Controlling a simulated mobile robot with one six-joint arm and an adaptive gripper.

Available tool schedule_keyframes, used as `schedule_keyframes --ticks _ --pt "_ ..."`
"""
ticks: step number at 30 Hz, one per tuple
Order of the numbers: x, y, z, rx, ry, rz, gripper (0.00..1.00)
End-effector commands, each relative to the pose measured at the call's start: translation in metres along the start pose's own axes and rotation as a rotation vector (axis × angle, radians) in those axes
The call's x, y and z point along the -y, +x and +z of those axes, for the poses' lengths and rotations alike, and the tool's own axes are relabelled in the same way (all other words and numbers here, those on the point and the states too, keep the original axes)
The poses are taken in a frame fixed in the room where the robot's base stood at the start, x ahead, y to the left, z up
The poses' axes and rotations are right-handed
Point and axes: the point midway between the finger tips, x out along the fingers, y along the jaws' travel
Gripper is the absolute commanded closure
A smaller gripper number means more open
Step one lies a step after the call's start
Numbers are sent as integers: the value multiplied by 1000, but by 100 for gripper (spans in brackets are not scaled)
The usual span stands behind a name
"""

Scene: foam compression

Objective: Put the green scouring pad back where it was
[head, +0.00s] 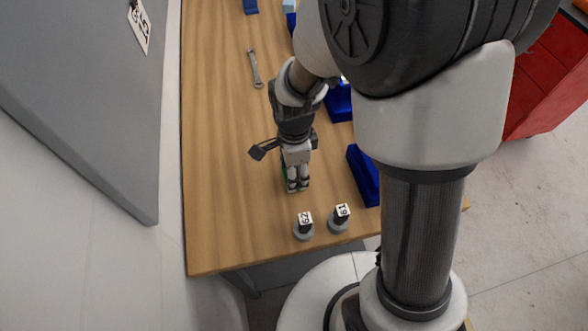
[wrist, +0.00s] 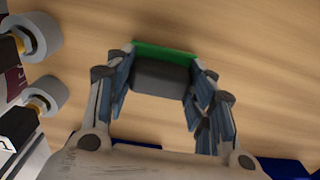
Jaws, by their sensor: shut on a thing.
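The green scouring pad (wrist: 165,52) shows in the wrist view as a green layer with a dark grey block against it. My gripper (wrist: 162,85) has its two fingers on either side of it and is shut on it. In the head view my gripper (head: 297,187) points down close over the front part of the wooden table. Only a sliver of green pad (head: 284,172) shows there beside the fingers; the rest is hidden. I cannot tell whether the pad touches the table.
Two grey round pieces with numbered tags, a left one (head: 303,231) and a right one (head: 339,225), stand near the front edge of the table (head: 225,200). A blue bin (head: 363,178) is right of my gripper. A wrench (head: 255,68) lies further back. The table's left side is clear.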

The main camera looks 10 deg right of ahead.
Motion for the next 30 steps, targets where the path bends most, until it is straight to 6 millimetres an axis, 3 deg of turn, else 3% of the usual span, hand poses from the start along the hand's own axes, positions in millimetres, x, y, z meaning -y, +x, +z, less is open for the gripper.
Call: schedule_keyframes --ticks 5,6,14,25,30 --pt "0 4 0 0 0 0 73" --pt "0 3 0 0 0 0 48" --pt "0 3 0 0 0 0 31" --pt "0 -1 0 0 0 0 31" --pt "1 -25 0 1 0 -4 31"
